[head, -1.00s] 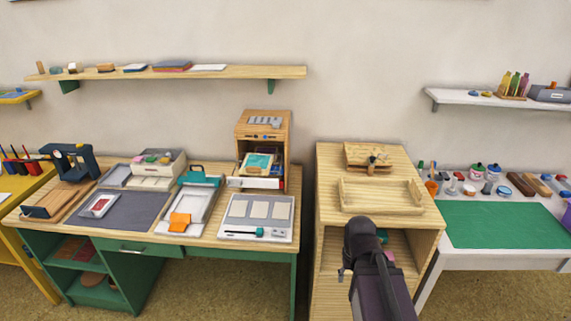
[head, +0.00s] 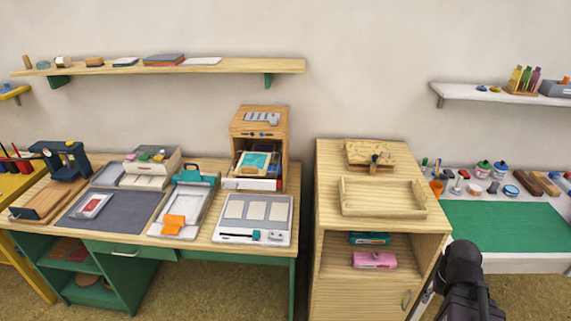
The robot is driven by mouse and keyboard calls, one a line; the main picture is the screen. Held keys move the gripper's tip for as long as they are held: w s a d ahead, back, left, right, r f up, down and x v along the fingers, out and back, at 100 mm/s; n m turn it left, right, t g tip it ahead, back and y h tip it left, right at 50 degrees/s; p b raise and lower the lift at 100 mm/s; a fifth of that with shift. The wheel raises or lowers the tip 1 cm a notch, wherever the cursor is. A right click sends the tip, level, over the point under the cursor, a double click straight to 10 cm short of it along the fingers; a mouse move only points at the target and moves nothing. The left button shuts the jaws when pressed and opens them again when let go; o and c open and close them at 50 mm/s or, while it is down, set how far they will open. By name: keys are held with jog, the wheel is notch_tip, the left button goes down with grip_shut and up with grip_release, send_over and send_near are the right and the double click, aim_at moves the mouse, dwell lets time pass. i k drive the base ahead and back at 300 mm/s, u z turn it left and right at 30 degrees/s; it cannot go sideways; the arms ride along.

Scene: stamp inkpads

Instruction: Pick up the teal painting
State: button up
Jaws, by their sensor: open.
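A small picture with a teal face and a pale border (head: 256,162) leans in the open front of a wooden cabinet (head: 260,119) on the left desk. Other flat pieces stand around it, and its lower part is partly covered. A dark link of my arm shows at the lower right, in front of the white table. My gripper's fingers cannot be made out. Nothing of mine is near the teal picture.
The desk (head: 204,249) also carries trays, a grey mat (head: 112,212) and a white board with pale cards (head: 256,222). A wooden stand (head: 325,215) with an empty tray (head: 380,210) is to its right. A wall shelf (head: 220,69) hangs above.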

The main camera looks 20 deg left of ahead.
aim_at(251, 164)
jog(key=u, duration=0.1)
jog(key=k, duration=0.1)
jog(key=z, duration=1.05)
jog(key=i, duration=0.7)
jog(key=u, duration=2.65)
jog(key=i, duration=0.15)
jog(key=z, duration=0.85)
